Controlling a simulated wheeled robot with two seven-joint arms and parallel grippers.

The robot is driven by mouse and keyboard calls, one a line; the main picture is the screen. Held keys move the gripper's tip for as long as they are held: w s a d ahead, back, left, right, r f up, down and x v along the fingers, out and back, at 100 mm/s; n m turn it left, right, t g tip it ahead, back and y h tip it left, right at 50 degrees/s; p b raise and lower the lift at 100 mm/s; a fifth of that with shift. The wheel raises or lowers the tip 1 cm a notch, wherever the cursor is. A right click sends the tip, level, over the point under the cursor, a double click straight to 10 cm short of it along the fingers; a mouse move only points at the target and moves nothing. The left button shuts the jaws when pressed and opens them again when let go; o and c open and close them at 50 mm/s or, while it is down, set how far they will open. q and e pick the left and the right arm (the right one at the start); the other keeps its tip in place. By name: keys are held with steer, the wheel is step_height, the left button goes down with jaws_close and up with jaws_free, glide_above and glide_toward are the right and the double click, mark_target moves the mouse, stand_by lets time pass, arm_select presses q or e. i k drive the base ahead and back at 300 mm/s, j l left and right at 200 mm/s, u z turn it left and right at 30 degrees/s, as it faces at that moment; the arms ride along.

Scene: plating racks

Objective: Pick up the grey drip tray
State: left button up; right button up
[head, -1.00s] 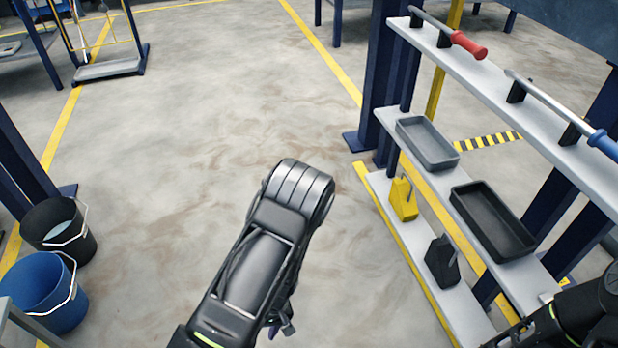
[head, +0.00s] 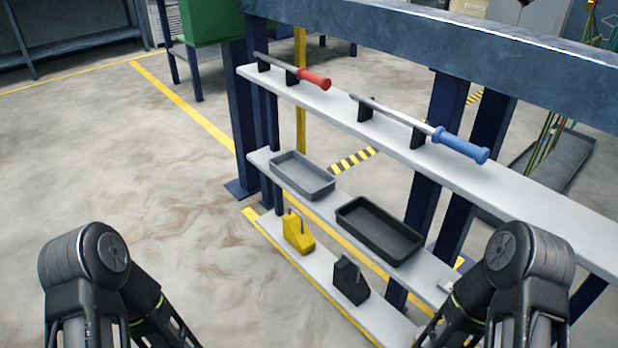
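The grey drip tray (head: 302,176) is a shallow open rectangular tray. It sits on the left part of the rack's middle shelf and looks empty. A black tray (head: 378,231) of similar shape sits to its right on the same shelf. In the head view my two arms show at the lower left and lower right, well short of the grey tray. Both grippers are out of view, so neither is seen touching anything.
The upper shelf (head: 520,187) holds a red-handled tool (head: 313,79) and a blue-handled tool (head: 461,145) on black holders. The bottom shelf (head: 318,277) holds a yellow block (head: 298,234) and a black block (head: 350,281). Blue posts (head: 243,120) flank the shelves. Open floor (head: 150,180) lies left.

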mark_target(312, 180)
steer(key=i+j+z, duration=0.15)
steer(key=z, duration=1.6)
steer(key=j+z, duration=0.3)
steer(key=k+j+z, duration=0.1)
steer(key=j+z, duration=0.25)
steer(key=k+j+z, duration=0.15)
steer(key=j+z, duration=0.15)
steer(key=j, duration=0.15)
steer(key=k+j+z, duration=0.15)
steer(key=j+z, duration=0.15)
steer(key=k+j+z, duration=0.2)
steer(key=z, duration=0.15)
steer(key=k+j+z, duration=0.2)
steer(key=k+j, duration=1.1)
steer(key=j, duration=0.15)
